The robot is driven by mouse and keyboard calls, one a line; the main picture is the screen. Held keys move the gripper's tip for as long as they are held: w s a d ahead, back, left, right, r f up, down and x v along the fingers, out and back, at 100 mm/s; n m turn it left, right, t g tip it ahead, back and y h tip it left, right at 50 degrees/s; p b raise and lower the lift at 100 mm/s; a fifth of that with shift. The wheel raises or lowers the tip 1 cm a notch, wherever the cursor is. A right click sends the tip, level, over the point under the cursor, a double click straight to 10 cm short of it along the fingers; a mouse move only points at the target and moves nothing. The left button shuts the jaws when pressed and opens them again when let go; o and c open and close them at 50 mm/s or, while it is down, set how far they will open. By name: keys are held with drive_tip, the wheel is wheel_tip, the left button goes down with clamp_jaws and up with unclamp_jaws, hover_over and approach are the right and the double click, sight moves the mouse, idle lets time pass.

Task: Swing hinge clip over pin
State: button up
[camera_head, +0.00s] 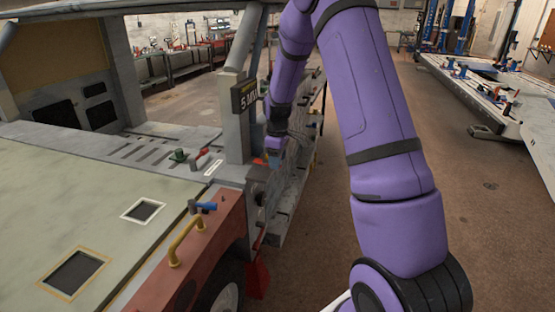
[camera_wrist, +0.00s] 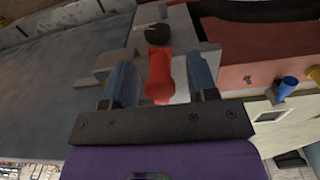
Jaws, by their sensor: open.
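My gripper (camera_wrist: 162,85) is open in the wrist view, with one blue finger on each side of a red rounded piece (camera_wrist: 160,75). This piece may be the hinge clip. It reaches up between the fingers towards a dark round knob (camera_wrist: 158,33) on a light grey plate (camera_wrist: 183,35); I cannot tell whether the knob is the pin. Narrow gaps show between the red piece and the fingers. In the head view my gripper (camera_head: 274,150) is small, at the vehicle frame's side below a dark sign, and the clip and pin are not clear there.
A grey post with a dark sign (camera_head: 244,94) stands close left of my gripper. A yellow handle (camera_head: 187,240) and a blue fitting (camera_head: 205,206) sit on the red side panel (camera_head: 215,232). A red-handled clamp (camera_head: 200,157) is on the deck. Open floor (camera_head: 480,220) lies right.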

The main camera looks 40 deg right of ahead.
drive_tip(key=c, duration=0.9)
drive_tip(key=a+m, duration=0.1)
drive_tip(key=m, duration=0.1)
drive_tip(key=a+m, duration=0.1)
drive_tip(key=m, duration=0.2)
drive_tip(key=a+m, duration=0.1)
drive_tip(key=m, duration=0.2)
drive_tip(key=shift+s+a, duration=0.15)
drive_tip(key=shift+s, duration=0.05)
drive_tip(key=m, duration=0.1)
drive_tip(key=a+m, duration=0.1)
drive_tip(key=m, duration=0.2)
drive_tip(key=shift+w+a, duration=0.35)
drive_tip(key=shift+w, duration=0.05)
drive_tip(key=shift+w+a+m, duration=0.2)
drive_tip(key=shift+m, duration=0.6)
drive_tip(key=shift+w+a+m, duration=0.15)
drive_tip(key=shift+a+m, duration=0.05)
drive_tip(key=shift+m, duration=0.6)
